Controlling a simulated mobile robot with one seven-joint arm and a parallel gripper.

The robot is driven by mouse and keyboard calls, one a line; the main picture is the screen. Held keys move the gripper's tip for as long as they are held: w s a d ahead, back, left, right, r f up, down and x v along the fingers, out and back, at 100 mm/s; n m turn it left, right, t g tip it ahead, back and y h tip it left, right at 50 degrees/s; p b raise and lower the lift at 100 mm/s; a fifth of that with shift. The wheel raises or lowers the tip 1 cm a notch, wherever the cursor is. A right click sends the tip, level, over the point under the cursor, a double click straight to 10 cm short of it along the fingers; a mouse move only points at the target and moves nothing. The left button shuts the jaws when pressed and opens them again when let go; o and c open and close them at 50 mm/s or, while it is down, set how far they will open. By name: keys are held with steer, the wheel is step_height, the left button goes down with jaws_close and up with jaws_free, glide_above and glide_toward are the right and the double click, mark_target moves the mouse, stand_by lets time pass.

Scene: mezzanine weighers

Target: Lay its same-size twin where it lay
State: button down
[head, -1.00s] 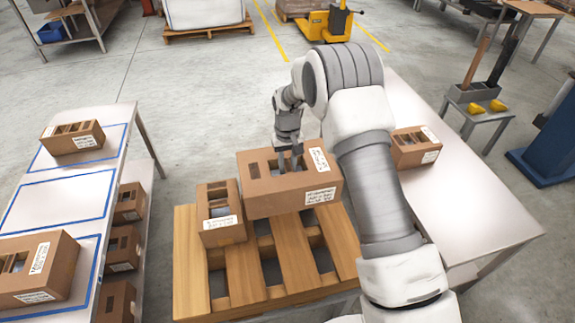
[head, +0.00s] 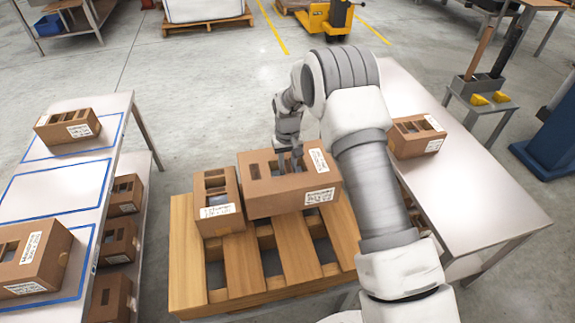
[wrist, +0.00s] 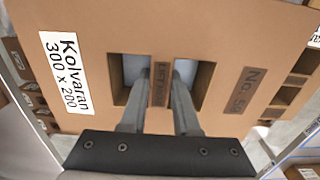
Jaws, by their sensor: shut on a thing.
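My gripper (wrist: 157,118) is shut on the strip between two hand slots in the top of a large brown carton (head: 262,197). The left table has three blue-outlined spaces. A small carton (head: 68,128) lies in the far one and a large carton (head: 45,268) in the near one. The middle space (head: 58,187) is empty.
A smaller carton (head: 217,205) stands on the pallet, just left of the held one. Another carton (head: 416,137) is on the right table (head: 470,195), which is mostly bare. Several cartons (head: 118,240) sit on the left table's lower shelf. A stand with tools (head: 487,100) is beyond the right table.

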steer(key=shift+f+b, duration=1.5)
steer(key=shift+f, duration=0.8)
steer(key=shift+f, duration=0.3)
steer(key=c, duration=0.6)
jaws_free()
steer(key=shift+o, duration=0.2)
step_height(320, 180, up, 18)
steer(key=p, duration=0.1)
steer(key=shift+f+p, duration=0.2)
steer(key=shift+p, duration=0.2)
